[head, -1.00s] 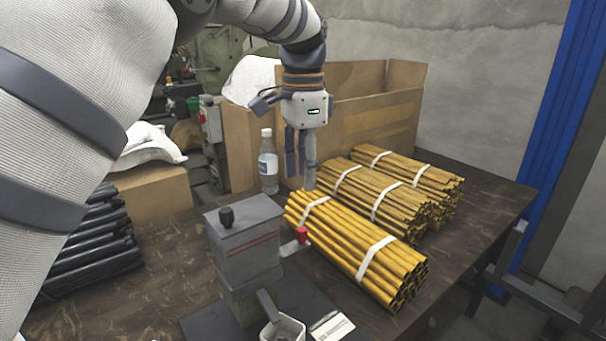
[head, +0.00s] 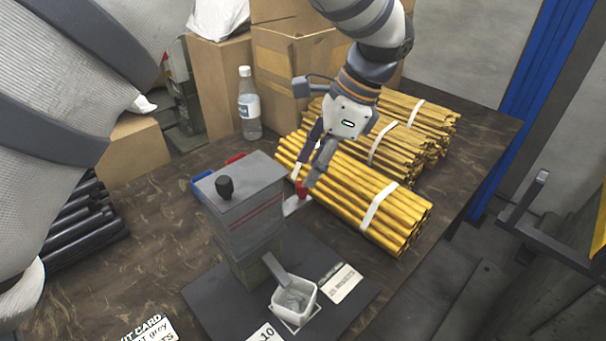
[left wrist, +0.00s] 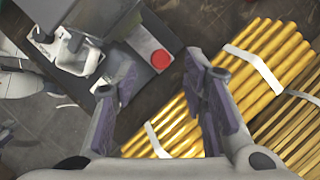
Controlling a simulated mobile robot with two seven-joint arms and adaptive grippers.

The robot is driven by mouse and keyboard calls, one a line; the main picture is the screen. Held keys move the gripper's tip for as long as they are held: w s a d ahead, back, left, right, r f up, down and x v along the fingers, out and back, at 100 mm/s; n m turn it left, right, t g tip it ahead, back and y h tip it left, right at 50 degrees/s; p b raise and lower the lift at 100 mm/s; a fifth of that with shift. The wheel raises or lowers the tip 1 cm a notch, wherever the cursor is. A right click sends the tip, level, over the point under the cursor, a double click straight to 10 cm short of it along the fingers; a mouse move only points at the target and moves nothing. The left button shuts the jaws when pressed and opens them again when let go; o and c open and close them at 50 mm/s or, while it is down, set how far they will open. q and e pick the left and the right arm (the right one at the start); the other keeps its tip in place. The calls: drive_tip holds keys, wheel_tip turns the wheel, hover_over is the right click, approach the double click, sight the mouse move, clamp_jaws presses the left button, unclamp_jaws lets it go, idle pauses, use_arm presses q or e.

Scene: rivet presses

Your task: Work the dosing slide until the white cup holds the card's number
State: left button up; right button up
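The grey dosing press (head: 250,215) stands on a dark base plate, with a black knob (head: 224,187) on top. Its slide has a red knob (head: 301,188) on the right side, also seen in the left wrist view (left wrist: 161,59). The white cup (head: 295,303) stands under the chute; something grey shows inside, too small to count. My left gripper (head: 303,181) is just above the red knob, fingers apart in the wrist view (left wrist: 163,98), empty. My right gripper is out of view.
Yellow rod bundles (head: 365,200) lie right beside and behind the left gripper. A bottle (head: 249,105) and cardboard boxes (head: 290,60) stand behind. Black rods (head: 85,225) lie at left. A white label (head: 339,283) lies on the base plate; a "10" tag (head: 262,333) is in front.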

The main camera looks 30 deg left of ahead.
sight(294, 199)
use_arm(q)
drive_tip(key=shift+x, duration=1.9)
clamp_jaws()
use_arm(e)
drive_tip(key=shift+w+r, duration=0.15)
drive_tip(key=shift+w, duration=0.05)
